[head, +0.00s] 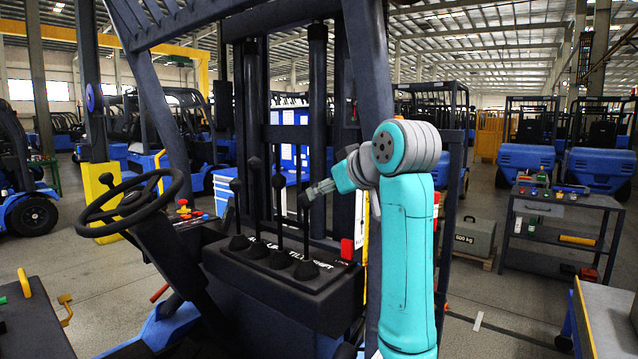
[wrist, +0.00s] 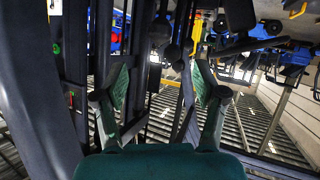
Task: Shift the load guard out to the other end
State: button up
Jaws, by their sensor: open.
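A row of upright black levers with round knobs stands on the dark console (head: 270,262) of a forklift, which carries white lettering that includes "TILT" and "SHIFT". The rightmost lever (head: 306,225) has its knob just at my gripper (head: 318,190). My gripper's fingers are open, and they also show spread apart in the wrist view (wrist: 160,82). Dark round knobs (wrist: 173,52) show beyond and between the fingertips there; I see no grip on them. The dark upright mast bars (head: 318,120) stand behind the levers. I cannot tell which part is the load guard.
The steering wheel (head: 133,205) is left of the levers. A red block (head: 347,249) sits at the console's right end, beside a yellow-and-white strip (head: 361,215). A dark pillar (head: 368,60) rises close to my arm. A tool bench (head: 560,205) stands farther right.

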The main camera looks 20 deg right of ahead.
aim_at(307, 199)
jog(key=x, duration=1.2)
jog(key=shift+s, duration=0.1)
jog(key=c, duration=1)
jog(key=shift+o, duration=0.2)
jog(key=shift+a, duration=0.15)
